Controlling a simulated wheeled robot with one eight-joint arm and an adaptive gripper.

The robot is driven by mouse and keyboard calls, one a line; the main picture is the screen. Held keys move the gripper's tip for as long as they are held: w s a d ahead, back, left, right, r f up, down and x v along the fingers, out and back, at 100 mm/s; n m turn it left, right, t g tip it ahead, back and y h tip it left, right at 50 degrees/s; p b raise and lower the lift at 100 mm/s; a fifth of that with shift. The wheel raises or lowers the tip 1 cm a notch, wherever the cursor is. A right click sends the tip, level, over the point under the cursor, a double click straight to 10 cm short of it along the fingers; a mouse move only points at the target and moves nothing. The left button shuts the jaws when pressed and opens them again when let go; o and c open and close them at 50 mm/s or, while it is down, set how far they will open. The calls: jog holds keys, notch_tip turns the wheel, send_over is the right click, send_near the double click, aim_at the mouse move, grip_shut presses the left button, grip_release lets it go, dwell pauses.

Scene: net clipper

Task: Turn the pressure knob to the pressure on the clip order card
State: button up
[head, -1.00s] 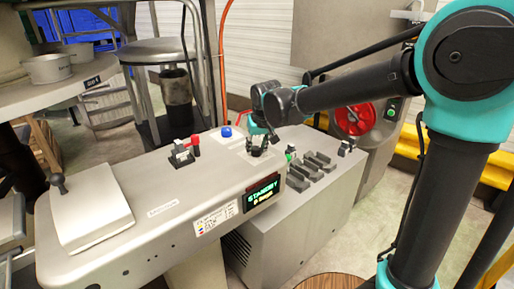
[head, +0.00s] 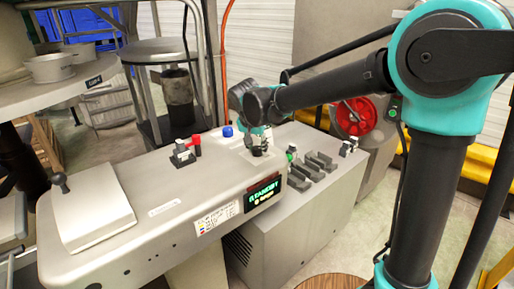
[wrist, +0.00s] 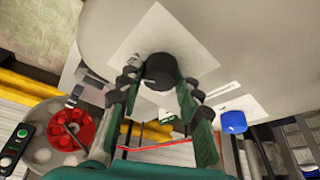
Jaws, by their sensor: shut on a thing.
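The pressure knob (wrist: 160,72) is a black round knob on a pale plate on top of the grey clipper machine (head: 130,240). My gripper (wrist: 155,85) is shut on it, with a finger at each side of the knob in the wrist view. In the head view my gripper (head: 257,146) is over the machine's right end, pointing down and largely hiding the knob. The knob's setting cannot be read. The display (head: 264,193) on the front reads STANDBY, with a blurred second line. A white card with coloured marks (head: 216,219) is left of the display; its print is too small to read.
A blue button (head: 227,131) and a red-handled lever (head: 186,150) are left of my gripper on the machine top. A grey cabinet (head: 300,200) with black slots adjoins at right. A red wheel (head: 353,117) stands behind. Bowls (head: 47,68) sit on a table at left.

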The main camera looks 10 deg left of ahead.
dwell(0.4)
jog(key=o, duration=1.2)
jog(key=shift+c, duration=0.2)
jog(key=v, duration=1.2)
jog(key=w+d+f, duration=0.1)
jog(key=d+f, duration=0.2)
jog(key=d, duration=0.4)
jog(key=w+d+f, duration=0.1)
jog(key=d+f, duration=0.3)
jog(key=d, duration=0.2)
jog(key=s+d+f, duration=0.5)
jog(key=d+f, duration=0.1)
jog(key=d, duration=0.2)
jog(key=s+d+f, duration=0.5)
jog(key=d+f, duration=0.1)
jog(key=d, duration=0.3)
jog(key=s+d+f+n, duration=0.1)
jog(key=s+d+f, duration=0.4)
jog(key=d, duration=0.3)
jog(key=shift+d+f, duration=0.25)
jog(key=shift+f, duration=0.25)
